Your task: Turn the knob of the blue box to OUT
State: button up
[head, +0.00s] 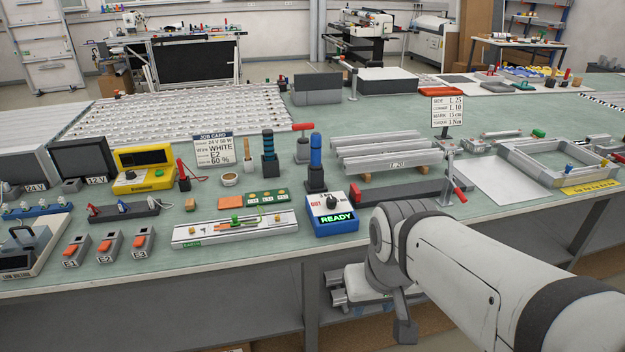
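The blue box (336,228) stands near the front edge of the green bench, left of my arm. Its pale top carries a dark knob (332,203), the red word OUT on the left, and a lit green READY display (337,218). The knob's exact pointing is too small to tell. My arm comes in from the lower right and bends down in front of the bench edge. A dark part at its lower end, perhaps my gripper (404,329), hangs below the bench top, apart from the box. Its fingers cannot be made out.
A blue-and-black post (316,165) stands just behind the box. A pale slide fixture (235,229) lies to its left. Metal profiles (390,153) and a red-handled clamp (455,185) are to the right. The bench's front edge (200,265) lies between my arm's low end and the bench top.

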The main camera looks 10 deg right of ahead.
aim_at(331, 201)
jog(key=k, duration=1.05)
jog(key=z, duration=0.25)
jog(key=i, duration=2.1)
jog(key=u, duration=1)
